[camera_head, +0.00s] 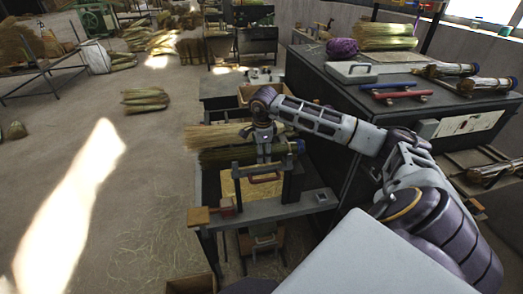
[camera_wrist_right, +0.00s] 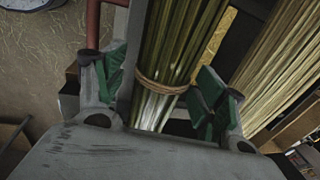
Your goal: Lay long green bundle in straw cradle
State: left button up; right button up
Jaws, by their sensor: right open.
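The long green bundle (camera_head: 228,155) lies across the workbench below my right gripper, in front of a paler straw bundle (camera_head: 210,137). In the right wrist view the green bundle (camera_wrist_right: 178,60), tied with a tan band, runs between the green pads of my right gripper (camera_wrist_right: 158,80). The pads stand apart on either side of it, with gaps visible. My right gripper (camera_head: 264,148) is over the bundle's right part in the head view. I cannot clearly make out the straw cradle beneath or beside the bundles. My left gripper is out of view.
A bench (camera_head: 265,210) with a reddish-handled frame stands in front of the bundles. A dark cabinet (camera_head: 335,105) is close on the right, topped with tools and rolls. Another green bundle (camera_head: 145,99) lies on the floor. The floor at left is mostly clear.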

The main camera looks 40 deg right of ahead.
notch_tip(320, 180, up, 12)
jog(key=s+a, duration=0.1)
jog(key=shift+s, duration=0.3)
dwell(0.3)
jog(key=shift+f, duration=0.15)
dwell(0.7)
